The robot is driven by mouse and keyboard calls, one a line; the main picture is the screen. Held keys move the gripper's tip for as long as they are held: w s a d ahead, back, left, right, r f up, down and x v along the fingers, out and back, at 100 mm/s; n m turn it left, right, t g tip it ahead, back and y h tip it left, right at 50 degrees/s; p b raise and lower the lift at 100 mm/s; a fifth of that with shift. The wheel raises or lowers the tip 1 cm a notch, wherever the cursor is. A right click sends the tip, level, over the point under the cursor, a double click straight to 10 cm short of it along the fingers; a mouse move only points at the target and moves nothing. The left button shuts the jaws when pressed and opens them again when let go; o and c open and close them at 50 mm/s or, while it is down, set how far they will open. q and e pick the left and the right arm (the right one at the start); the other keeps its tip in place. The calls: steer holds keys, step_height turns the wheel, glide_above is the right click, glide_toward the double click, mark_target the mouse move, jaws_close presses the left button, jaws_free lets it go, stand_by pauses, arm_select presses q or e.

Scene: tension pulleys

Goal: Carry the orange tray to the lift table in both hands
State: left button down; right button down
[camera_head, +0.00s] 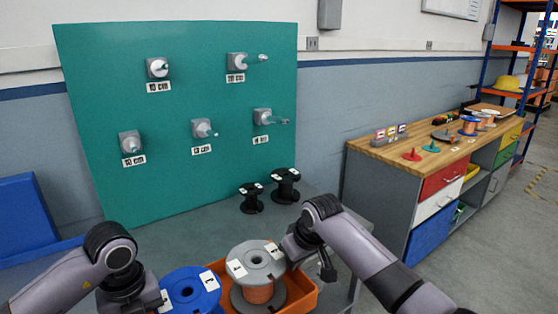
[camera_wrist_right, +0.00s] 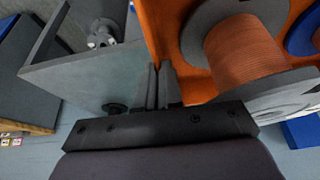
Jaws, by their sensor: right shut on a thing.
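The orange tray (camera_head: 301,292) is at the bottom centre of the head view, its near part cut off by the frame. It holds a grey spool with copper-coloured wire (camera_head: 258,294) and a blue spool (camera_head: 190,289). My right gripper (camera_head: 318,266) is at the tray's right side. In the right wrist view its fingers (camera_wrist_right: 161,84) are shut on the tray's orange wall (camera_wrist_right: 158,28), beside the copper-wound spool (camera_wrist_right: 243,55). My left gripper (camera_head: 135,298) is at the tray's left; its fingertips are hidden. I cannot identify the lift table for certain.
A grey table (camera_head: 220,222) carries two black spools (camera_head: 286,185) at the back. A green board (camera_head: 180,100) with labelled pegs stands behind it. A wooden-topped workbench (camera_head: 425,148) with coloured drawers is at the right. Open floor (camera_head: 480,240) lies in front of it.

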arm_select(q)
steer(key=shift+w+f+b, duration=0.1)
steer(key=shift+f+b, duration=0.5)
steer(key=shift+f, duration=0.3)
steer(key=shift+f+b, duration=0.3)
steer(key=shift+f, duration=0.1)
